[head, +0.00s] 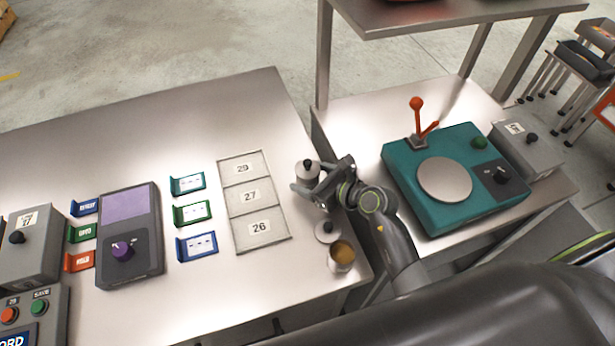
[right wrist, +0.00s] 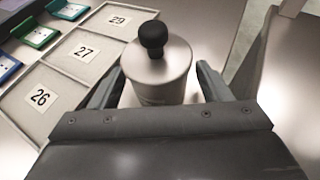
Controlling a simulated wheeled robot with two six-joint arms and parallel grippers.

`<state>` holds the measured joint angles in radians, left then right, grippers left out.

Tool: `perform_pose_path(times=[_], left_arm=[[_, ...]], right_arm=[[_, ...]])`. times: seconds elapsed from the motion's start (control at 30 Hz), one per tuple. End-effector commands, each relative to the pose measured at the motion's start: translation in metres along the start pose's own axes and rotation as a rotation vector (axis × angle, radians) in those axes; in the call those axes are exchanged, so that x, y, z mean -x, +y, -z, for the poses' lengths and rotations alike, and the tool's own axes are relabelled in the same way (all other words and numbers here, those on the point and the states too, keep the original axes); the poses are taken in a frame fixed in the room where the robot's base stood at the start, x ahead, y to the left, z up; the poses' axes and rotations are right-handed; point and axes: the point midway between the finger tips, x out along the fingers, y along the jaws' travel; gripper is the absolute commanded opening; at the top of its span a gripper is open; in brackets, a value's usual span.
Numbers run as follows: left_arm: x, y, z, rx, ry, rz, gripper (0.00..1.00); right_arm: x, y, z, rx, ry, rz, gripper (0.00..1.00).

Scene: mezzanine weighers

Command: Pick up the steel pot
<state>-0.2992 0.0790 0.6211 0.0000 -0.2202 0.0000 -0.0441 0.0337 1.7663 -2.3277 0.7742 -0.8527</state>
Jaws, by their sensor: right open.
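The steel pot (head: 307,173) is a small upright cylinder with a black knob on top. It stands on the left steel table, just right of the tray marked 29, 27 and 26. My right gripper (head: 312,190) is at the pot, its open fingers on either side of it. In the right wrist view the pot (right wrist: 158,68) stands between the two fingertips, with a visible gap at least on the right. Its lower front is hidden by my gripper body. My left gripper is not in view.
A small lid with a knob (head: 327,232) and an open cup with brownish contents (head: 341,257) sit near the table's right edge. The numbered tray (head: 284,238) is close on the left.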

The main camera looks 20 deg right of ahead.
Motion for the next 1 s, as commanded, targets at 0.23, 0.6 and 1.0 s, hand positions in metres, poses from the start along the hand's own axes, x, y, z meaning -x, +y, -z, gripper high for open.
perform_pose_path(times=[0.23,0.6,1.0], left_arm=[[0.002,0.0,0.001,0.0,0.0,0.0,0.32],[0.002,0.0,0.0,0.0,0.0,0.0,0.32],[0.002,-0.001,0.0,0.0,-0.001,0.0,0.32]], right_arm=[[-0.018,0.001,0.0,-0.002,0.0,0.0,0.71],[-0.018,0.001,0.001,-0.001,0.0,0.0,0.51],[-0.018,0.001,-0.001,-0.001,-0.003,0.0,0.12]])
